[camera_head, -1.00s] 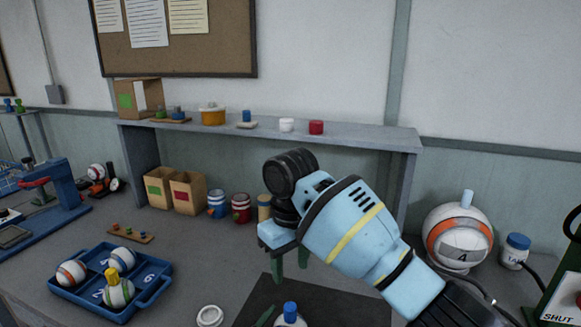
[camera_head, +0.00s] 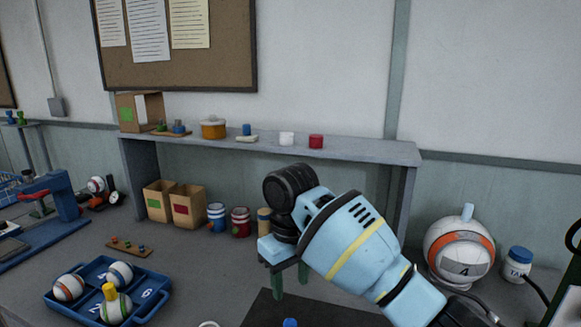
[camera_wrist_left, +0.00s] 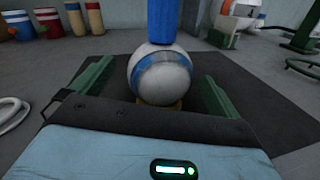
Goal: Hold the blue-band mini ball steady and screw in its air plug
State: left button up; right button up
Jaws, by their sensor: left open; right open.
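The blue-band mini ball (camera_wrist_left: 160,76) stands on an orange-yellow ring on a dark mat, in the left wrist view. A tall blue plug (camera_wrist_left: 149,20) is upright on its top; how deep it sits is hidden. My left gripper (camera_wrist_left: 157,73) is open, one green finger on each side of the ball, with no clear grip on it. In the head view only the blue plug's top (camera_head: 290,323) shows at the bottom edge. My right gripper (camera_head: 290,280) is open and empty, its green fingers pointing down above the mat (camera_head: 330,305), behind the plug. My left gripper is outside the head view.
A blue tray (camera_head: 152,308) with several balls, one with a yellow plug, is at left. A large ball marked 4 (camera_head: 460,252) and a small white bottle (camera_head: 517,262) stand at right. Boxes and striped cans stand under the rear shelf (camera_head: 270,145).

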pick_arm(q)
jog(key=v, duration=0.9)
jog(key=shift+s+a+r, duration=0.1)
jog(key=shift+s+a, duration=0.1)
jog(key=shift+s, duration=0.15)
